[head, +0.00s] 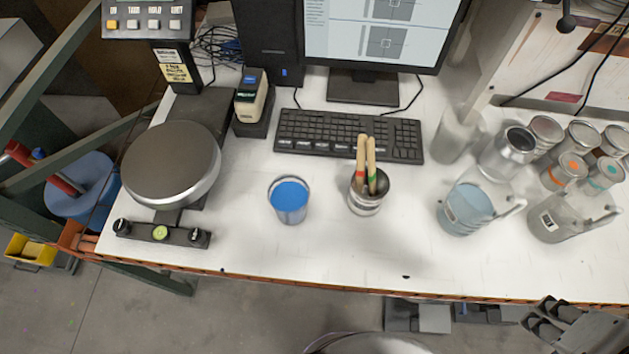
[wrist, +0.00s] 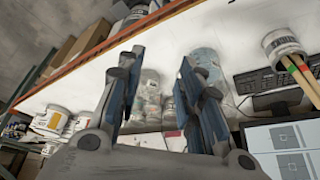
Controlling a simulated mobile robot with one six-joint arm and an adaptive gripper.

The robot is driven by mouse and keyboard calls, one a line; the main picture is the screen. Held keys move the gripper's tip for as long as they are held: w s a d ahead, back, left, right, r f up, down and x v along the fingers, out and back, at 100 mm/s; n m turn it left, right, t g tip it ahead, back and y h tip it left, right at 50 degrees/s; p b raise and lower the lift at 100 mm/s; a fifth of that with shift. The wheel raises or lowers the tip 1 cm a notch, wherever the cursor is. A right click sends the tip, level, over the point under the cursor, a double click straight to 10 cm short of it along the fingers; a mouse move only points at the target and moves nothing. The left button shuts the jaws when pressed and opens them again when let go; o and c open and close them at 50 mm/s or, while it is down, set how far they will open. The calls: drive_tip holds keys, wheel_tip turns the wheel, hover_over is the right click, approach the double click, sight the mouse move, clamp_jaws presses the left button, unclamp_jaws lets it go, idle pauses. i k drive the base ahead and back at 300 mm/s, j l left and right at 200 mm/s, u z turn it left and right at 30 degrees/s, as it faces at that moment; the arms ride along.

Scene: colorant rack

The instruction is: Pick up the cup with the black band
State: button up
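A cup holding wooden sticks (head: 366,207) stands upright on the white bench in the head view. It also shows at the upper right of the wrist view (wrist: 281,42), where a dark band or label marks its side. A cup with a blue top surface (head: 289,203) stands to its left, with no black band visible. My gripper (head: 540,315) is at the lower right of the head view, off the bench's front edge and well apart from both cups. In the wrist view my gripper (wrist: 162,58) has its fingers spread with nothing held between them.
Two clear jugs (head: 465,210) (head: 560,217) stand right of the cups, with several cans (head: 507,152) behind. A keyboard (head: 348,134) and monitor (head: 380,35) lie behind the cups. A round scale (head: 171,162) is at left. The bench front before the cups is mostly clear.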

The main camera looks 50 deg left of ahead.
sight(288, 195)
drive_tip(key=u, duration=1.85)
drive_tip(key=j+u, duration=0.35)
drive_tip(key=j, duration=0.2)
drive_tip(key=j+u, duration=0.35)
drive_tip(key=j, duration=0.25)
drive_tip(key=k, duration=0.05)
